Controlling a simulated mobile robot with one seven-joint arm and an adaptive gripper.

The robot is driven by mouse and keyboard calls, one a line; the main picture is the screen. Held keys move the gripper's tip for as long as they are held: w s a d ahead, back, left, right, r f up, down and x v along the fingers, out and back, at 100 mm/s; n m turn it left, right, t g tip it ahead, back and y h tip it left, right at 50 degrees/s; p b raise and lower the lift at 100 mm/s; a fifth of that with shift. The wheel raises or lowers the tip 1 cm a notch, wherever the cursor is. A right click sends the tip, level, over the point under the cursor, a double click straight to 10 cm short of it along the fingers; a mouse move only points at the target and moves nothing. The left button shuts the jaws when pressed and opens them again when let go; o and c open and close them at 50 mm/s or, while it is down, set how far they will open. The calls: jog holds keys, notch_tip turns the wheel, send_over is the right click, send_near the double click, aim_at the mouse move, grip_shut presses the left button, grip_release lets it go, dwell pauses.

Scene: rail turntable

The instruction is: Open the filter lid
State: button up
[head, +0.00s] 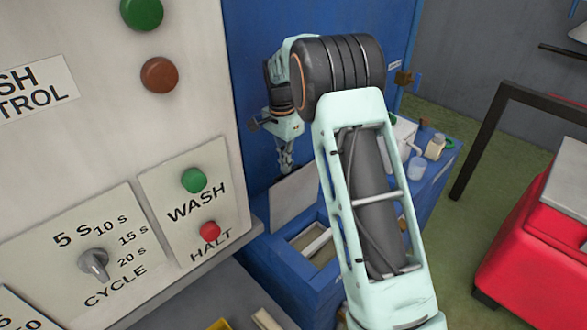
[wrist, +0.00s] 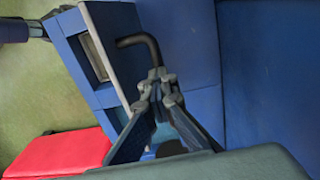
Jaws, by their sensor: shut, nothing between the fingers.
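The filter lid (head: 296,201) looks like a pale grey panel raised on edge behind an opening in the blue bench. In the wrist view its thin pale edge (wrist: 109,62) runs beside the opening. A black bent handle (wrist: 137,40) reaches out from that edge, on the side away from the opening. My gripper (head: 286,167) is above and behind the raised panel in the head view. In the wrist view my gripper (wrist: 157,75) is shut and empty, its tips close to the handle's end. I cannot tell whether they touch it.
The bench opening (head: 314,242) has a pale frame. A control panel (head: 110,150) with buttons and a dial stands close on the left. A blue wall (head: 320,17) rises behind. Bottles (head: 435,147) stand at the bench's far right end. A red cabinet (head: 530,265) stands at right.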

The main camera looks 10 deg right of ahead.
aim_at(290, 191)
jog(key=shift+o, duration=1.3)
jog(key=shift+s+d+f+g, duration=0.15)
jog(key=shift+s+f, duration=0.2)
jog(key=shift+f, duration=0.25)
jog(key=shift+s+d+f+g, duration=0.15)
jog(key=shift+s+f, duration=0.15)
jog(key=shift+f, duration=0.3)
jog(key=o, duration=0.5)
jog(key=shift+s+d+r, duration=0.15)
jog(key=shift+s+d, duration=0.1)
jog(key=shift+c, duration=0.2)
jog(key=shift+w, duration=0.1)
jog(key=shift+a, duration=0.1)
